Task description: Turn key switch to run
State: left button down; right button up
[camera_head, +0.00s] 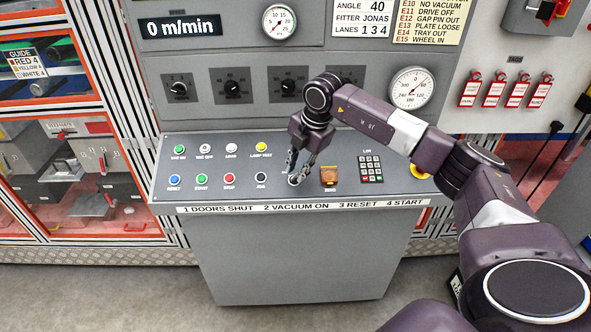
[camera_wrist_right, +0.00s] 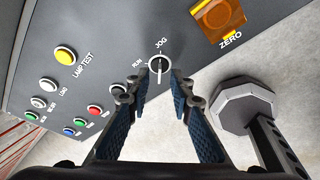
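The key switch (camera_wrist_right: 159,66) is a small round switch with a light ring and a pale key bar in the right wrist view. The bar lines up with the JOG label (camera_wrist_right: 161,43) above it; the RUN label (camera_wrist_right: 137,63) is to its left. My right gripper (camera_wrist_right: 162,80) is open, with its two fingertips on either side of the switch and a gap between them. Whether they touch it I cannot tell. In the head view the right gripper (camera_head: 299,170) reaches down to the sloped panel and mostly hides the switch. My left gripper is not in view.
The console panel (camera_head: 215,168) carries several coloured buttons left of the gripper. An orange covered ZERO button (camera_head: 328,176) and a keypad (camera_head: 371,169) are close on its right. Knobs and gauges stand on the upright face behind. Open floor (camera_head: 120,295) lies in front.

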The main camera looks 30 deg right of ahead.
jog(key=shift+x, duration=1.05)
jog(key=shift+a, duration=0.1)
jog(key=shift+c, duration=0.6)
grip_shut()
